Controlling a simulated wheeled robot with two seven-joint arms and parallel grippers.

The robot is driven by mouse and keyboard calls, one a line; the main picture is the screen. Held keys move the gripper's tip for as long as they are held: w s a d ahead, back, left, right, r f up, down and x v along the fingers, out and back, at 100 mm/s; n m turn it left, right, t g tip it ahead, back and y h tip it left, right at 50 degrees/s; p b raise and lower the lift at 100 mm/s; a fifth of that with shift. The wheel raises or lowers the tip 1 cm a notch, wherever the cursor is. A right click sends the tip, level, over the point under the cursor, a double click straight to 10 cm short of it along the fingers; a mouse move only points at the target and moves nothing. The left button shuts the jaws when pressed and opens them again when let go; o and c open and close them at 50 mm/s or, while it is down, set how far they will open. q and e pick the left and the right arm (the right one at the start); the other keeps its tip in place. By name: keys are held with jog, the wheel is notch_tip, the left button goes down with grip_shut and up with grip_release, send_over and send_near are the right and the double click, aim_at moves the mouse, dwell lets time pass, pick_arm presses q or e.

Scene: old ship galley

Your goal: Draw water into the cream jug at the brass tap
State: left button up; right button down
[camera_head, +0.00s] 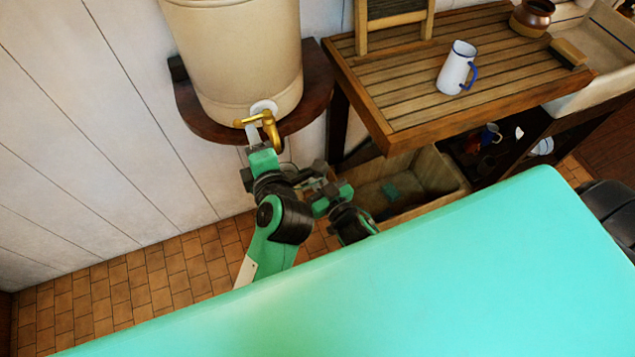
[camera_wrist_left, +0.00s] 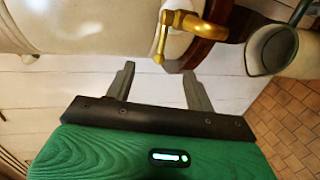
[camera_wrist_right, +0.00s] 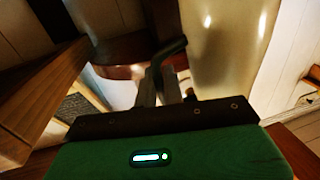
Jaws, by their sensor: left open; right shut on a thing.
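The brass tap (camera_head: 268,128) sits low on the front of the cream water tank (camera_head: 240,65). In the left wrist view the tap's lever (camera_wrist_left: 161,40) points toward the gap between the fingers of my open left gripper (camera_wrist_left: 158,75), with its end just beyond the fingertips. The cream jug (camera_wrist_left: 272,50) shows there at the upper right, its dark mouth facing the camera, beside the tap's spout and apart from it in the picture. My right gripper (camera_wrist_right: 160,92) is shut on the jug's dark handle (camera_wrist_right: 160,62). In the head view I cannot make out the jug clearly among my grippers.
A white mug with a blue handle (camera_head: 457,68) stands on the slatted wooden drainboard (camera_head: 410,115) at the right. A brown pot (camera_head: 532,18) stands further right. An open crate (camera_head: 440,180) is below the drainboard. The tank rests on a dark wooden shelf (camera_head: 312,90).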

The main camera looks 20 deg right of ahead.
jog(key=shift+w+r, duration=0.1)
jog(key=shift+w, duration=2.1)
